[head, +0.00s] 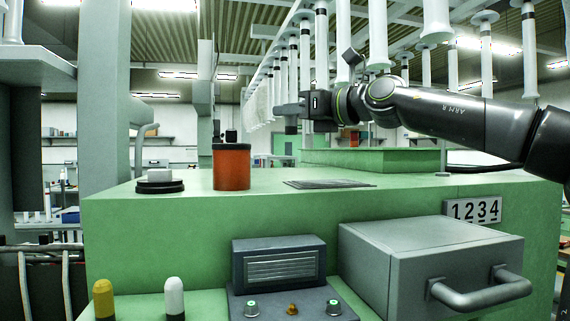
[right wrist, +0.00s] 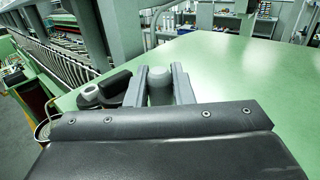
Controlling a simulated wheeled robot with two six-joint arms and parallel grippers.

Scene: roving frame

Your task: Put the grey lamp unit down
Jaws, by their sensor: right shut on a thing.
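The grey lamp unit (right wrist: 160,86) is a rounded grey cylinder between the two fingers of my right gripper (right wrist: 159,90) in the right wrist view. In the head view my right gripper (head: 290,108) comes in from the right, shut on the unit. The unit's lower part (head: 291,127) hangs below the fingers, looks upright, and is held above the green machine top (head: 265,182) with a gap beneath it. Its upper part is hidden by the fingers. My left gripper is not in view.
On the green top stand a red-brown canister (head: 231,167) with a dark top, a white-capped black disc (head: 160,183) and a flat dark sheet (head: 328,184). A raised green block (head: 370,159) is behind. In the right wrist view, the green top right of the gripper is clear.

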